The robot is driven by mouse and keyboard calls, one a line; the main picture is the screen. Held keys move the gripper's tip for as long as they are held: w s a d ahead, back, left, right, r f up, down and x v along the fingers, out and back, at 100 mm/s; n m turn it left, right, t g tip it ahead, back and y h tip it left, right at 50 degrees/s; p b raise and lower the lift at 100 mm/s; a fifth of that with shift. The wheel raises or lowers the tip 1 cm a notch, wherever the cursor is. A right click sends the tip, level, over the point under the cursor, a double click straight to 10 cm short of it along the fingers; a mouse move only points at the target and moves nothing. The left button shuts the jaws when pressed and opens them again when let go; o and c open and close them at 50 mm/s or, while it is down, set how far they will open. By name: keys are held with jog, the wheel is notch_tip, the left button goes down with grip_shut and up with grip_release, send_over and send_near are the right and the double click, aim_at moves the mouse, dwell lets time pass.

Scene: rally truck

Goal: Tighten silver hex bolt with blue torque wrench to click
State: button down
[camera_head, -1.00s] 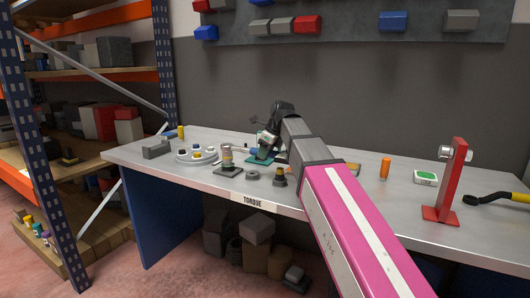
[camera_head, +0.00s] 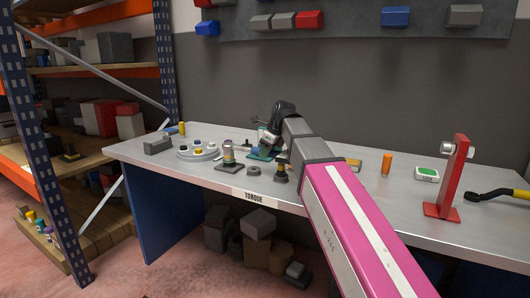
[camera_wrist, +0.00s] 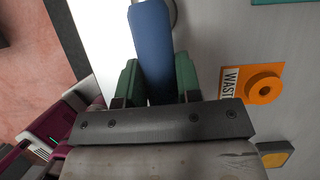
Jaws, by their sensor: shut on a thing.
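In the wrist view, my gripper (camera_wrist: 153,85) is shut on the blue handle (camera_wrist: 152,45) of the torque wrench, which lies between its two green fingers. The handle runs out of the top of that view, so the wrench's far end is hidden there. In the head view, my gripper (camera_head: 266,143) is low over the bench by a teal mat, and the wrench is mostly hidden. A silver bolt-like part (camera_head: 449,148) sits on the upright red stand (camera_head: 460,180) at the right. I cannot tell whether it is the hex bolt.
A grey round tray (camera_head: 198,154) with several colored parts, a silver post on a dark base (camera_head: 228,157) and a dark ring (camera_head: 253,170) stand left of my arm. An orange ring on a label (camera_wrist: 263,88) lies right of the gripper. A yellow-handled tool (camera_head: 495,194) lies far right.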

jog(key=c, duration=1.3)
grip_release()
jog(key=shift+c, duration=0.2)
grip_shut()
jog(key=shift+s+a+m+t, duration=0.2)
jog(key=shift+s+a+m, duration=0.15)
jog(key=shift+s+m, duration=0.25)
jog(key=shift+s+a+m+t, duration=0.2)
jog(key=shift+s+a+m, duration=0.2)
jog(key=shift+s, duration=0.35)
jog(key=shift+w+d+n+g, duration=0.15)
jog(key=shift+w+d+n, duration=0.15)
jog(key=shift+w, duration=0.15)
jog(key=shift+w+d+n+g, duration=0.15)
jog(key=shift+w+n, duration=0.15)
jog(key=shift+w, duration=0.1)
grip_release()
grip_shut()
jog(key=shift+w+d, duration=0.2)
